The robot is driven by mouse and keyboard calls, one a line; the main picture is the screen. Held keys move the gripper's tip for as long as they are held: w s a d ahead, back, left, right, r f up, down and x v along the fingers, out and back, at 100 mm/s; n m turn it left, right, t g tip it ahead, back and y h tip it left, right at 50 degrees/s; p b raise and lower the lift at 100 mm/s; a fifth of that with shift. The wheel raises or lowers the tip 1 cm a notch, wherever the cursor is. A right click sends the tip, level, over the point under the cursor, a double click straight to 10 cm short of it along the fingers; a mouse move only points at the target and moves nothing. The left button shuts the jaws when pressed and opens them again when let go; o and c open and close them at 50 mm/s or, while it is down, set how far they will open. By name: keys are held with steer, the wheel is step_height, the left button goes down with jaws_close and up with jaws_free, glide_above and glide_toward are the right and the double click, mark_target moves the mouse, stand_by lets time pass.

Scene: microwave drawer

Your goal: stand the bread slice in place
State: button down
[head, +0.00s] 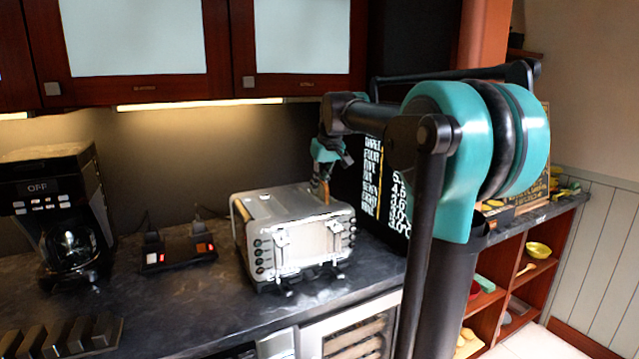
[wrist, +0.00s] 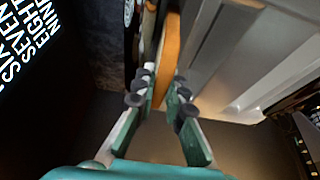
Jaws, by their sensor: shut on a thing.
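The bread slice (wrist: 167,52) is a thin orange-brown piece, seen edge-on between the fingers of my gripper (wrist: 163,78) in the wrist view. My gripper is shut on it. In the head view my gripper (head: 325,168) hangs over the right part of the silver toaster (head: 253,203), and the slice (head: 326,193) points down, roughly upright, at the toaster's top. The toaster's metal side (wrist: 222,50) is just right of the slice in the wrist view. I cannot tell whether the slice's lower end is inside a slot.
A coffee maker (head: 60,205) and a small black device with red lights (head: 180,250) stand to the left on the dark counter (head: 170,310). A black menu board (head: 385,190) with white lettering stands close behind on the right. Cabinets (head: 140,40) hang above.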

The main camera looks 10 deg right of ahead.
steer(key=c, duration=1.6)
jaws_free()
steer(key=v, duration=1.3)
steer(key=shift+w+r, duration=0.1)
steer(key=shift+r, duration=0.05)
